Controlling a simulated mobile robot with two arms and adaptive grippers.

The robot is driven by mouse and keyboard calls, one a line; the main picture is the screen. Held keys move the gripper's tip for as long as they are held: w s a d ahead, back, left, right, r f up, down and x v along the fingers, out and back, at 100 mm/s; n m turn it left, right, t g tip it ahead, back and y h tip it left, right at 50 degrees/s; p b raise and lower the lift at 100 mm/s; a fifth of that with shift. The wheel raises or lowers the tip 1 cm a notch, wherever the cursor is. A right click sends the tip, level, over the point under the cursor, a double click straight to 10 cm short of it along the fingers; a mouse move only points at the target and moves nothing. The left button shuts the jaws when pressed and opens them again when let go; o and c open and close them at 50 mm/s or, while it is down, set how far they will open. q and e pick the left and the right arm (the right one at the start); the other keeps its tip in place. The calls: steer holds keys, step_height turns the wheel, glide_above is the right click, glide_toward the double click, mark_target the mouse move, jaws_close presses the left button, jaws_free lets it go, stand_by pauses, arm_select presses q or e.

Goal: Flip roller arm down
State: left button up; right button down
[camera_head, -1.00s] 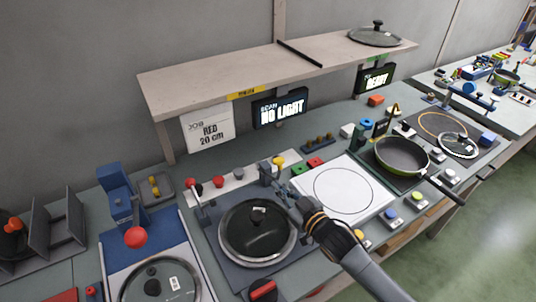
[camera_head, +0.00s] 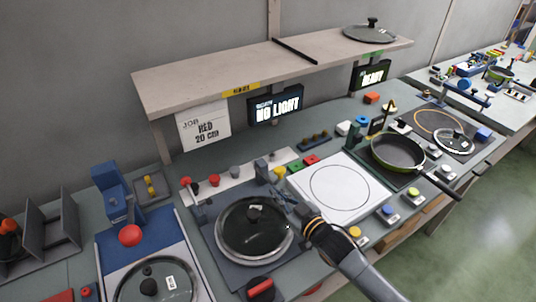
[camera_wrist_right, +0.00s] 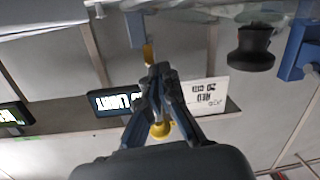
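A dark pan with a glass lid (camera_head: 254,229) sits on the middle station's dark plate. A grey-blue upright part (camera_head: 261,171) stands at the plate's back right corner; it may belong to the roller arm, but I cannot tell its pose. My right gripper (camera_head: 283,197) is just right of the lid, near this part. In the right wrist view my right gripper (camera_wrist_right: 160,74) has its fingertips together. A blue-grey bar with a yellow end (camera_wrist_right: 137,32) appears beyond them; I cannot tell whether they touch it. My left gripper is out of view.
The white panel (camera_head: 316,203) lies right of my gripper, with a green-rimmed pan (camera_head: 398,151) beyond it. A thin lever (camera_head: 194,191) stands left of the lid. A shelf (camera_head: 190,82) overhangs the back, above a NO LIGHT sign (camera_head: 277,106).

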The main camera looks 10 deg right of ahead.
steer(key=v, duration=1.2)
steer(key=s+f+m+g+h, duration=0.1)
steer(key=s+f+g+h, duration=0.1)
steer(key=s+d+f+m+g+h, duration=0.1)
steer(key=s+f+m+g+h, duration=0.1)
steer(key=s+f, duration=0.1)
steer(key=shift+s+d+f+h, duration=0.1)
steer(key=shift+s+d+h, duration=0.05)
steer(key=shift+s+h, duration=0.2)
steer(key=s+d+f+m+g+h, duration=0.25)
steer(key=s+g, duration=0.45)
steer(key=s, duration=0.7)
step_height(320, 180, down, 26)
steer(key=s+g, duration=0.2)
steer(key=s+d+f+g, duration=0.1)
steer(key=s+d+f, duration=0.2)
steer(key=s+f, duration=1.3)
steer(key=shift+s+n, duration=0.35)
steer(key=shift+s, duration=0.1)
